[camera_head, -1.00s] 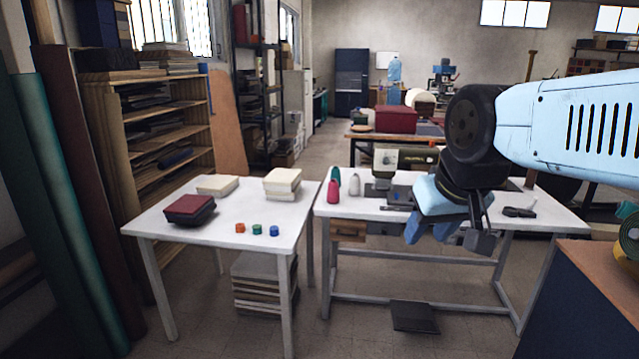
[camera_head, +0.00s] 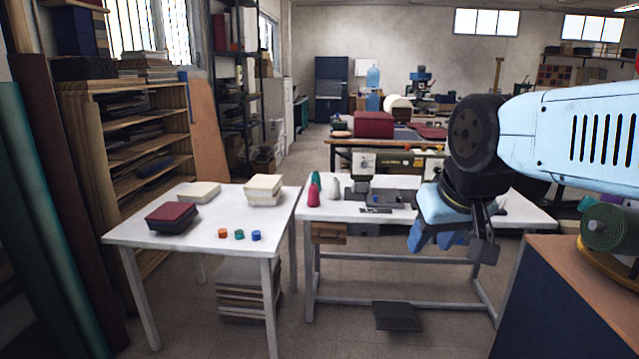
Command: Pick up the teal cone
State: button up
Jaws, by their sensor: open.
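The teal cone (camera_head: 316,180) stands upright on the white sewing table (camera_head: 330,212), near its left end. A red cone (camera_head: 313,196) stands in front of it and hides its lower part. A white cone (camera_head: 335,188) stands just to the right. My gripper (camera_head: 448,245) hangs at the right, nearer to me than the table, with its blue and dark fingers pointing down. It is open and empty, well to the right of the teal cone and apart from it.
A sewing machine (camera_head: 365,165) stands right of the cones. A separate white table (camera_head: 150,237) at left holds pale blocks, a dark red stack (camera_head: 171,217) and small coloured spools (camera_head: 239,235). A dark cabinet with a wooden top (camera_head: 560,250) stands at lower right. Floor shows between.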

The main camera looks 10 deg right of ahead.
aim_at(316, 177)
jog(key=i, duration=0.85)
jog(key=u, duration=0.05)
jog(key=k, duration=0.55)
jog(key=z, duration=0.35)
jog(key=i, duration=1.55)
jog(key=u, duration=0.55)
jog(key=i, duration=0.45)
jog(key=u, duration=0.35)
jog(key=k, duration=0.4)
